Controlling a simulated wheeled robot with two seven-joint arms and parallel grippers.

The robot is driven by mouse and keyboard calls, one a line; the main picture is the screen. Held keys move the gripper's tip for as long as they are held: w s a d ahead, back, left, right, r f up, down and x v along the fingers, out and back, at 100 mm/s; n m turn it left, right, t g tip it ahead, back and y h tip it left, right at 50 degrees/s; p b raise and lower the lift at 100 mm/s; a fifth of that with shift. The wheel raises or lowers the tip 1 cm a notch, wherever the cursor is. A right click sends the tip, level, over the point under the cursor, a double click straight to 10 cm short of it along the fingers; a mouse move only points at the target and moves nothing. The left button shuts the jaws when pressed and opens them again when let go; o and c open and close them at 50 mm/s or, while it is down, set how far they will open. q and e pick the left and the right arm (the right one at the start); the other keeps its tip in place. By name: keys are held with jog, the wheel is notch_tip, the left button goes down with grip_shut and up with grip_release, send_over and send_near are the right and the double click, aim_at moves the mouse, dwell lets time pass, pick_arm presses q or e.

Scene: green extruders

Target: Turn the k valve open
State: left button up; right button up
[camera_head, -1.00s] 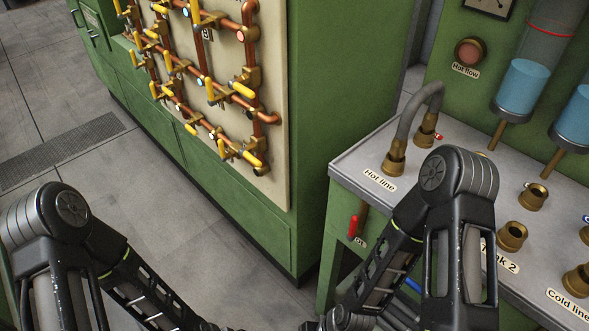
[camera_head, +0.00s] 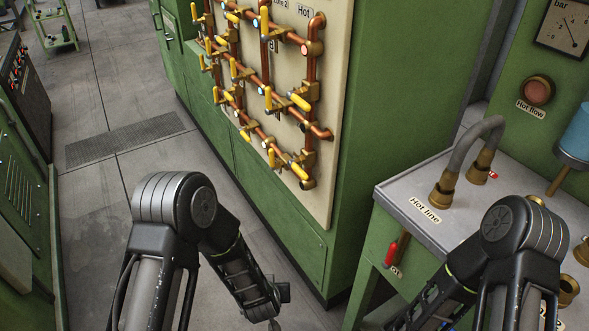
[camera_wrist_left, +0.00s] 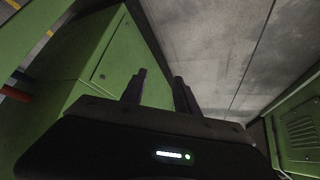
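A cream panel (camera_head: 330,150) on a green cabinet carries copper pipes with several yellow-handled brass valves (camera_head: 268,97). The valve letters are too small to read, so I cannot tell which valve is k. Some yellow handles point up and others lie at a slant. In the left wrist view my left gripper (camera_wrist_left: 160,78) is open, its two dark fingers apart with nothing between them. It is low, facing green cabinetry and the grey floor, away from the valves. My left arm shows below the panel in the head view. My right gripper is out of view at the bottom.
A bench (camera_head: 405,190) with a hose marked "Hot line" and a red-handled valve (camera_head: 397,249) stands at the right, near my right arm. A dark green cabinet (camera_head: 25,180) stands at the left. The tiled floor (camera_head: 105,190) between is clear.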

pick_arm(q)
jog(key=w+d+r+t+y, duration=0.2)
jog(key=w+r+t, duration=0.1)
jog(key=w+r, duration=0.4)
jog(key=n+t+y+b, duration=0.2)
jog(key=n+t+y, duration=0.2)
jog(key=y, duration=0.4)
send_near(291, 163)
jog(key=w+f, duration=0.1)
jog(key=shift+w+a, duration=0.15)
jog(key=shift+w, duration=0.1)
jog(key=x, duration=0.7)
jog(key=shift+w+a+r+p, duration=0.1)
jog(key=shift+w+a+p, duration=0.2)
jog(key=shift+p, duration=0.1)
jog(key=shift+c, duration=0.6)
grip_shut()
